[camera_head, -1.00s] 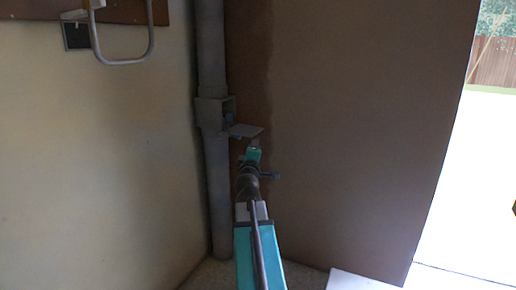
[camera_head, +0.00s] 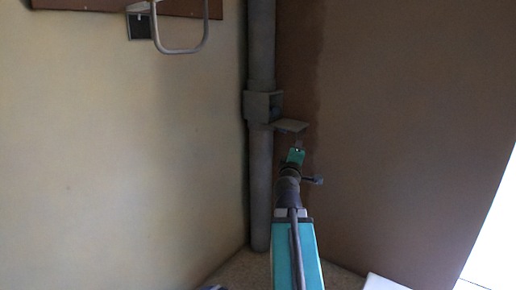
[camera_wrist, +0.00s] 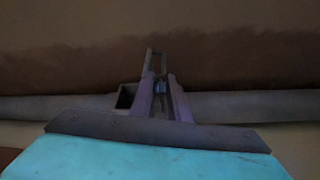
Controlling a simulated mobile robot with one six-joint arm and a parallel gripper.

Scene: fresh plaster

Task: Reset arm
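My gripper (camera_head: 295,156) is at the end of my outstretched teal arm in the head view, just below an open box on a grey pipe. It is small there and its fingers are hard to make out. In the wrist view my gripper (camera_wrist: 161,75) shows two purplish fingers with a narrow gap between them, seen against the pipe and the brown wall. A small bluish patch shows in the gap, and I cannot tell what it is. I see nothing clearly held.
The grey pipe (camera_head: 261,190) runs up the wall corner. Its box (camera_head: 263,106) has a flap (camera_head: 290,126) sticking out to the right. A metal loop handle (camera_head: 181,50) hangs at the upper left. A white slab (camera_head: 385,283) lies at the bottom right. A bright opening is at the right edge.

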